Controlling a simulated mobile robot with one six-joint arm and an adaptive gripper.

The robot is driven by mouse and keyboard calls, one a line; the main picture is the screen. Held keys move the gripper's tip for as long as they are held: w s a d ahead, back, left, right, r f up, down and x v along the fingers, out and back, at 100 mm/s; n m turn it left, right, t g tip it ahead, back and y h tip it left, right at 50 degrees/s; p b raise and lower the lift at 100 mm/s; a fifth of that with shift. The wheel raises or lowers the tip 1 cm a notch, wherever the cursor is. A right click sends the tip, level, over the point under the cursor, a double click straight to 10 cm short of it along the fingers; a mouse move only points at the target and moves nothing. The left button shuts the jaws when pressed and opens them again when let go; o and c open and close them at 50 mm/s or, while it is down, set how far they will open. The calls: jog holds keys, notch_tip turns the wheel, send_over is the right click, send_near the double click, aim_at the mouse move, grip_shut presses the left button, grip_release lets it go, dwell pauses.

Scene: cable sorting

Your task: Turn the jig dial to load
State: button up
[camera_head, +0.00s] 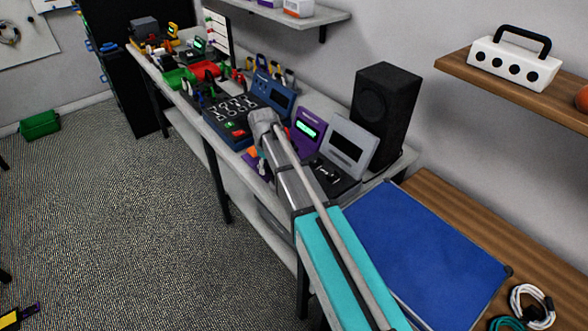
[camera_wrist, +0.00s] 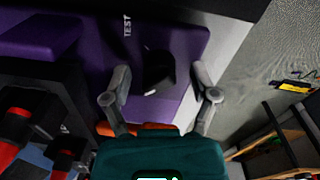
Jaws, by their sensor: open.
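The jig (camera_wrist: 90,45) is a purple box with a flat face, and the word TEST is printed on it in the wrist view. The dial (camera_wrist: 160,68) is a dark knob on that face with a short white mark near its lower edge. The mark does not point at TEST. No load label is readable. My gripper (camera_wrist: 161,85) is open, with one grey finger on each side of the dial and gaps between. I cannot tell how far its tips are from the face. In the head view my arm mostly hides the jig and gripper.
A purple unit with a green display (camera_head: 308,129), a grey unit with a dark screen (camera_head: 347,146) and a black speaker (camera_head: 383,108) stand nearby on the bench. A dark blue panel of switches (camera_head: 236,112) is left of my arm. A blue mat (camera_head: 425,250) lies right.

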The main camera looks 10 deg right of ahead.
jog(key=shift+m, duration=2.2)
jog(key=m, duration=0.9)
jog(key=shift+w+g, duration=0.1)
jog(key=shift+g, duration=0.2)
jog(key=m, duration=0.4)
jog(key=shift+m, duration=0.4)
notch_tip(320, 180, up, 14)
jog(key=p, duration=1.4)
jog(key=s+d+n, duration=0.1)
jog(key=s+d, duration=0.1)
jog(key=s, duration=0.1)
jog(key=s+d+n, duration=0.2)
jog(key=s+d, duration=0.1)
jog(key=s+d+n, duration=0.1)
jog(key=s+d, duration=0.1)
jog(key=s, duration=0.1)
jog(key=shift+s+d, duration=0.3)
jog(key=shift+d, duration=0.05)
jog(key=s+d+n, duration=0.5)
jog(key=s+d, duration=0.1)
jog(key=s, duration=0.6)
jog(key=shift+d+n, duration=0.35)
jog(key=shift+n, duration=0.05)
jog(key=shift+s, duration=0.1)
